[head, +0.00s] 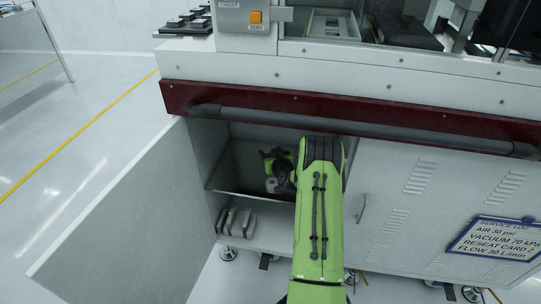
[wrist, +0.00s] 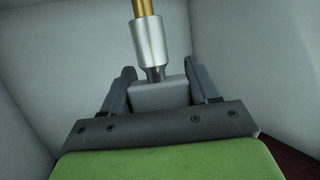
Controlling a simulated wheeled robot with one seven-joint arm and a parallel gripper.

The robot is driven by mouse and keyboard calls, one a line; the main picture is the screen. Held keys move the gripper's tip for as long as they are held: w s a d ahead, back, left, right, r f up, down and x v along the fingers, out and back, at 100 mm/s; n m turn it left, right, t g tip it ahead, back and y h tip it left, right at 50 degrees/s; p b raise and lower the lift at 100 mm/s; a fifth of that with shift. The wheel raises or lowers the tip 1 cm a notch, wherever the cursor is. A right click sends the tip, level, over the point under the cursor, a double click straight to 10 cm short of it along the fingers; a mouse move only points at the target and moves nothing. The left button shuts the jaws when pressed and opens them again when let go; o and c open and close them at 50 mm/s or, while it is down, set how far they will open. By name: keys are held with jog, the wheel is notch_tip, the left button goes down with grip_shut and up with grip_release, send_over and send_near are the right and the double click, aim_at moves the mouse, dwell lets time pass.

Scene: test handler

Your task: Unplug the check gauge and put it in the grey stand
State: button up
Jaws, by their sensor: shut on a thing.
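In the wrist view, my gripper (wrist: 158,78) is shut with a finger on each side of a grey block, which I take to be the check gauge (wrist: 158,96). A narrow dark neck joins the block to a silver fitting (wrist: 150,42) on a brass pipe (wrist: 143,7) that leaves the top of the picture. The block's dial or face does not show. In the head view, my arm reaches into the open cabinet, and my gripper (head: 277,166) is inside, partly hidden by the arm. I cannot identify the grey stand for certain in either view.
The cabinet door (head: 115,215) hangs open at the left. A service log sign (head: 495,240) is at the right. Pale walls (wrist: 255,60) surround my gripper.

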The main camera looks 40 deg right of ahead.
jog(key=shift+f+b, duration=0.55)
jog(key=shift+f, duration=2)
jog(key=shift+f, duration=0.6)
jog(key=shift+f, duration=0.35)
jog(key=shift+f, duration=0.4)
jog(key=o, duration=1.3)
jog(key=shift+v, duration=7.85)
